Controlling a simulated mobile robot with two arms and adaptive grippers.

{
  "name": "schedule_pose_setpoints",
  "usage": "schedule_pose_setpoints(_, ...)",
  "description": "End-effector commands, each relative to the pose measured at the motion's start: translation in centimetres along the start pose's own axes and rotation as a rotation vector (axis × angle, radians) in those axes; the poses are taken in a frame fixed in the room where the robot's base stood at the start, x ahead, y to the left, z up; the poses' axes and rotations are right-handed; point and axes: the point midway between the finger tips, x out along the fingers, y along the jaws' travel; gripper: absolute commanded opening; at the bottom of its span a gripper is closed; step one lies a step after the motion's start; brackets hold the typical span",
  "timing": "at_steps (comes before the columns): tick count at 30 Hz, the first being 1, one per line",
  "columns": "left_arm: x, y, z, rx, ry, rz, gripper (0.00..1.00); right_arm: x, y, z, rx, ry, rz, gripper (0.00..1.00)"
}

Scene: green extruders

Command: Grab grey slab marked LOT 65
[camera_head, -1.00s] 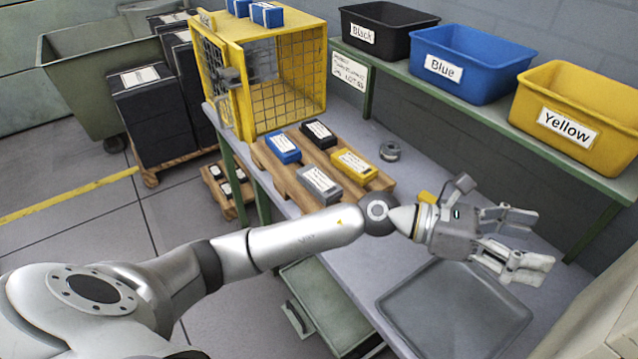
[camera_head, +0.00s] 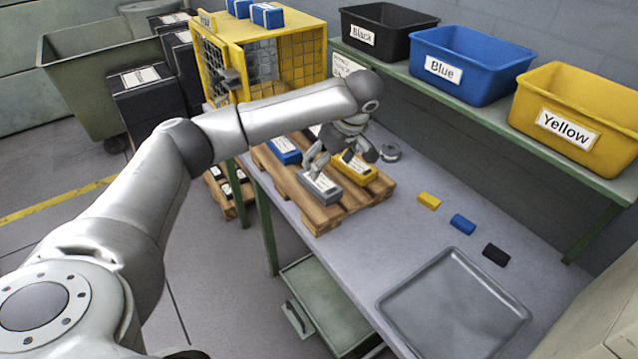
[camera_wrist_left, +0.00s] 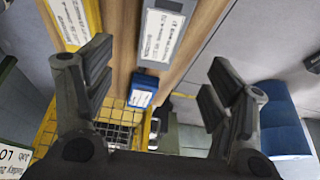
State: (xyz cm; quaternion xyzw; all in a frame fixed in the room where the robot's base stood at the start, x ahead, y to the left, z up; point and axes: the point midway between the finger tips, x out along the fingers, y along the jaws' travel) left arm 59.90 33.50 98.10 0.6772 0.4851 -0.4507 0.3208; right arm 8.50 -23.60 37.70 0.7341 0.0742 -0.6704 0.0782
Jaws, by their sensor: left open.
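The grey slab (camera_head: 320,187) lies on the wooden pallet (camera_head: 327,219) on the table, at the pallet's near side. Its white label is too small to read. In the left wrist view the grey slab (camera_wrist_left: 165,33) lies at the top, just right of centre. My left gripper (camera_head: 341,158) is above the pallet, close over the grey and yellow slabs, fingers pointing down. In the left wrist view its fingers (camera_wrist_left: 160,92) are spread wide with nothing between them. My right gripper is not in view.
A yellow slab (camera_head: 354,171) and a blue slab (camera_head: 283,150) lie beside the grey one. A yellow cage (camera_head: 265,60) stands behind. Small yellow (camera_head: 429,201), blue (camera_head: 462,224) and black (camera_head: 496,254) blocks and a grey tray (camera_head: 455,305) are at right.

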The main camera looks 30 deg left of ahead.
Motion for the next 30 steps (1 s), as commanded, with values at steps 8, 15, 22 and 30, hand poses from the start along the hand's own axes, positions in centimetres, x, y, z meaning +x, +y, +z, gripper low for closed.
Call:
schedule_pose_setpoints(8, 3.4, 0.0, 0.1, 0.001, -0.004, 0.001, 0.77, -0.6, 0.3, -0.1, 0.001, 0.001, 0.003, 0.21)
schedule_pose_setpoints(15, 6.2, -0.1, 0.3, 0.000, -0.005, -0.003, 0.77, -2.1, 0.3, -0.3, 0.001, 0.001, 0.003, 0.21)
schedule_pose_setpoints(22, 8.7, 0.1, 0.4, 0.001, -0.005, 0.002, 0.77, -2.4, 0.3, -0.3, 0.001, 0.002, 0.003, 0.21)
schedule_pose_setpoints(30, 8.8, 0.1, 0.4, 0.001, -0.005, 0.004, 0.70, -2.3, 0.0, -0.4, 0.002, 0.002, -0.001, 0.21)
